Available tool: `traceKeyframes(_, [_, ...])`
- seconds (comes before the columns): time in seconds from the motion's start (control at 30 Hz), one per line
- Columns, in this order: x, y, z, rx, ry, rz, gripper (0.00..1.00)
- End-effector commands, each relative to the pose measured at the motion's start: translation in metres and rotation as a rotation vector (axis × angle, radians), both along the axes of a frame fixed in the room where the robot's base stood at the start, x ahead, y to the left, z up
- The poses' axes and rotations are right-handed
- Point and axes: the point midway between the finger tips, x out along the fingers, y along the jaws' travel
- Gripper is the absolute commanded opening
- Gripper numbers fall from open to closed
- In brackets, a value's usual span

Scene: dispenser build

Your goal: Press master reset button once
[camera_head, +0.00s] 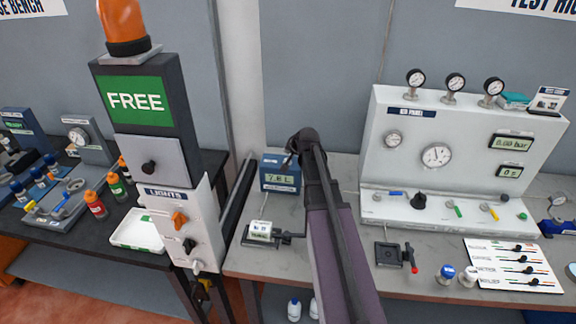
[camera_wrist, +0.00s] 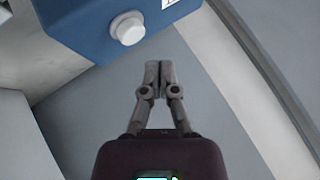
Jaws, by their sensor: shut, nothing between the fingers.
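In the wrist view, a white round button or knob (camera_wrist: 127,29) stands out from a blue box (camera_wrist: 82,22). I cannot see a label that says it is the master reset. My gripper (camera_wrist: 158,68) is shut and empty, its fingertips below and to the right of the white knob in the picture and apart from it. In the head view, a blue box with a "7.8 L" display (camera_head: 280,188) stands at the back of the middle bench, just left of my arm. The white knob does not show there, and my gripper's fingertips cannot be made out.
A grey gauge panel (camera_head: 384,120) with dials and valves stands right of my arm. A small white counter (camera_head: 260,231) sits in front of the blue box. A post with a green "FREE" sign (camera_head: 134,102) and a switch panel (camera_head: 178,215) stands at left.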

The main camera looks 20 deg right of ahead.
Motion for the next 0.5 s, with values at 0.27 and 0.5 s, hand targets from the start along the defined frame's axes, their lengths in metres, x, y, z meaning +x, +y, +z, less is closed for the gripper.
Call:
traceKeyframes(0.27, [0.0001,0.0005,-0.0146,0.000,0.000,0.000,0.00])
traceKeyframes(0.5, [0.0002,0.0009,-0.0152,0.000,0.001,0.001,0.00])
